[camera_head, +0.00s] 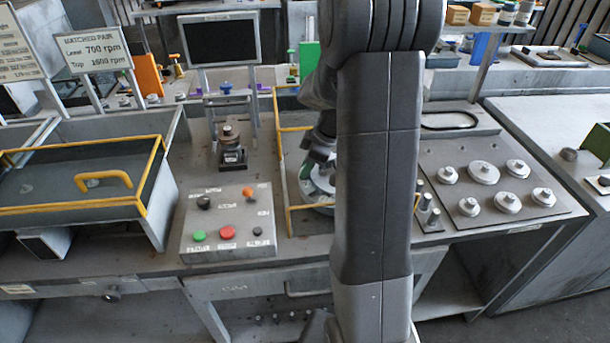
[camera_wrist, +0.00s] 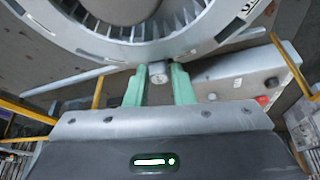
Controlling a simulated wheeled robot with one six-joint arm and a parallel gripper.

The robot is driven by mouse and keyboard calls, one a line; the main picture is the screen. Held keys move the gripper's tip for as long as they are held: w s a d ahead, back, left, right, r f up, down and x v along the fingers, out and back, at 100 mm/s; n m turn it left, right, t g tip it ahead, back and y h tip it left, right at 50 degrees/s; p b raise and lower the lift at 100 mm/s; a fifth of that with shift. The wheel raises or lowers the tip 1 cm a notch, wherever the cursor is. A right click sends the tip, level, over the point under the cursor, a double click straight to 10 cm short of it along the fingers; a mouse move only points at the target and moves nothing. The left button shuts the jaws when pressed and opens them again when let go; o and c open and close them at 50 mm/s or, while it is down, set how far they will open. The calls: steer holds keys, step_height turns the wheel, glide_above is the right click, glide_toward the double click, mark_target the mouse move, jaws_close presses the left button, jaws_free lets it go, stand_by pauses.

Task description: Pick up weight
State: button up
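A small grey cylindrical weight (camera_wrist: 158,73) sits between the tips of my gripper's green fingers (camera_wrist: 159,88) in the wrist view. The fingers appear to touch it on both sides. It lies at the rim of the large finned fan wheel (camera_wrist: 200,42); I cannot tell whether it touches the rim. In the head view my arm hides the fingertips and most of the wheel (camera_head: 312,190). Several round knobbed weights (camera_head: 484,172) lie on the grey plate at the right, with small cylinders (camera_head: 429,212) beside it.
A control box (camera_head: 228,222) with green and red buttons stands left of the wheel. A yellow-railed cover (camera_head: 80,190) is at far left. Yellow rails (camera_head: 290,160) edge the wheel's bay. A monitor (camera_head: 220,40) stands behind.

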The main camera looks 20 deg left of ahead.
jaws_close()
steer(key=shift+r, duration=0.15)
step_height(320, 180, up, 15)
steer(key=p, duration=0.2)
stand_by(0.4)
